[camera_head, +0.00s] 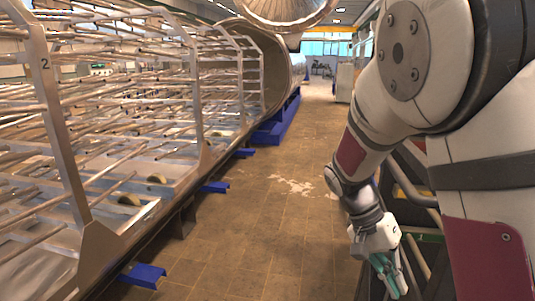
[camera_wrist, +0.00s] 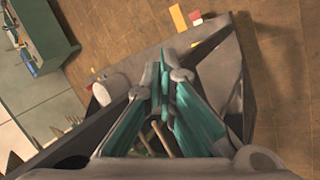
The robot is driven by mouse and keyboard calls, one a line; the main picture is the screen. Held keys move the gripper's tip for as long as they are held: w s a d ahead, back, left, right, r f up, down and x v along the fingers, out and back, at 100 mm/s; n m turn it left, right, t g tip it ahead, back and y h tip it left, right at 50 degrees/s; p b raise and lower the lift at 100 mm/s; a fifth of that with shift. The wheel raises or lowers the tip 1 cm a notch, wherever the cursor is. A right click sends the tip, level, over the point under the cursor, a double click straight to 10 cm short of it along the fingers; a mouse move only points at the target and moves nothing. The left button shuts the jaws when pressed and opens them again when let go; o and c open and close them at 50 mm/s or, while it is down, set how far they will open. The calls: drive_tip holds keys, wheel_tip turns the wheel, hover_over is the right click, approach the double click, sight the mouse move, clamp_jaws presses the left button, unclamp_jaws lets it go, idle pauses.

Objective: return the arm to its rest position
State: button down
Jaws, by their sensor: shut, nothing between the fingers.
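My arm reaches down the right side of the head view, in front of the dark rail structure. My gripper (camera_head: 393,284) hangs at its lower end, pointing downward. In the wrist view my gripper (camera_wrist: 166,68) shows its teal fingers drawn together at the tips, with nothing between them. Below the fingers is a grey surface with dark edges, and the fingers hide part of it. I cannot tell the exact gap between the gripper and that surface.
A long metal rack (camera_head: 110,130) fills the left, with blue feet (camera_head: 143,275) jutting onto the floor. A cylindrical chamber (camera_head: 262,70) stands behind it. The brown tiled floor (camera_head: 255,225) between is clear. A green cabinet (camera_wrist: 42,60) lies upper left in the wrist view.

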drive_tip(key=s+a+r+n+t+y, duration=0.2)
drive_tip(key=s+a+r+n+t, duration=0.1)
drive_tip(key=s+r, duration=0.4)
drive_tip(key=s+a+r+n+t+y, duration=0.3)
drive_tip(key=s+r+n+t, duration=0.2)
drive_tip(key=s, duration=0.3)
drive_tip(key=shift+s+a+r+t, duration=0.15)
drive_tip(key=shift+a+r+t, duration=0.05)
drive_tip(key=shift+r+t, duration=0.6)
